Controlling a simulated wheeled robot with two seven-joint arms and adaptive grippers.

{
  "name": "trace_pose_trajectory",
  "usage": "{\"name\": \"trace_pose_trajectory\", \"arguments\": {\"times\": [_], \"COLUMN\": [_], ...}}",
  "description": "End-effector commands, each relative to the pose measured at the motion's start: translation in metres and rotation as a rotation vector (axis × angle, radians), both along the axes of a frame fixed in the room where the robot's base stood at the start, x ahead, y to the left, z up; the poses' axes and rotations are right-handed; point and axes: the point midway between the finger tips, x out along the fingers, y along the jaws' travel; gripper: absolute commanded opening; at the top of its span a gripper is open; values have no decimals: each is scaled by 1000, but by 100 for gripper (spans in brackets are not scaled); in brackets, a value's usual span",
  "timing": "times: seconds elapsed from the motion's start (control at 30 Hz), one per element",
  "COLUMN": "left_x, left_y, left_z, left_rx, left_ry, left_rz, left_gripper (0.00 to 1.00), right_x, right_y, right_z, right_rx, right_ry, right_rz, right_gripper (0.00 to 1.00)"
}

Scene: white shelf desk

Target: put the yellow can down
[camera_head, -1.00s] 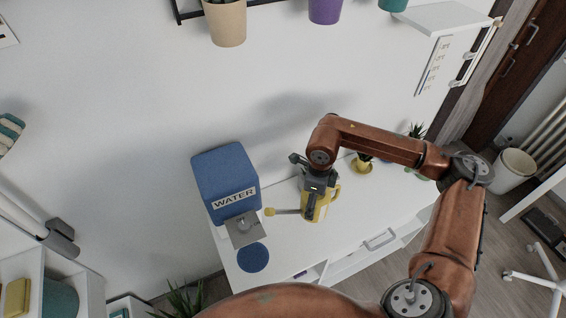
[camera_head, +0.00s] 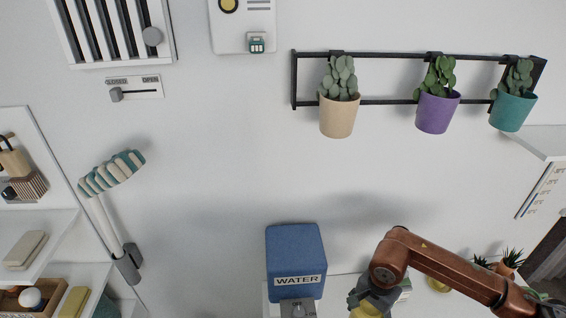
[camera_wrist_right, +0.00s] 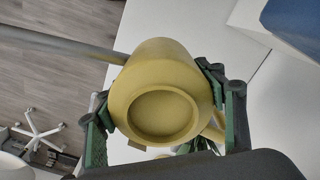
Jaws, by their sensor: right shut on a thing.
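The yellow can (camera_wrist_right: 160,65) fills the middle of the right wrist view, its round recessed end facing the camera. A long grey spout (camera_wrist_right: 60,40) runs from it to the upper left. My right gripper (camera_wrist_right: 160,95) is shut on the can, with a green-padded finger on each side. In the head view the can (camera_head: 362,307) shows at the bottom edge under the right gripper (camera_head: 374,299), mostly cut off. Whether it touches the desk cannot be told. My left gripper is not in view.
The white desk (camera_wrist_right: 262,110) lies behind the can in the wrist view. A blue WATER box (camera_head: 295,252) stands left of my right gripper. Potted plants (camera_head: 508,262) stand to its right. Three hanging pots, the middle one purple (camera_head: 437,113), are on the wall rack above.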

Motion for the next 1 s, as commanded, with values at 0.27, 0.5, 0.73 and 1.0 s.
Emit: {"name": "trace_pose_trajectory", "arguments": {"times": [0.27,0.5,0.73,1.0], "left_x": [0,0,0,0], "left_y": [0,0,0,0], "left_z": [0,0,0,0], "left_rx": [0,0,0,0], "left_ry": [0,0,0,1], "left_rz": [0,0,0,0], "left_gripper": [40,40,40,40], "right_x": [-6,-8,-9,-8], "right_y": [16,21,23,22], "right_z": [-4,-5,-5,-5], "right_rx": [3,1,4,2], "right_ry": [-1,-2,-2,-3], "right_rz": [558,807,845,843], "right_gripper": [34,34,34,34]}}
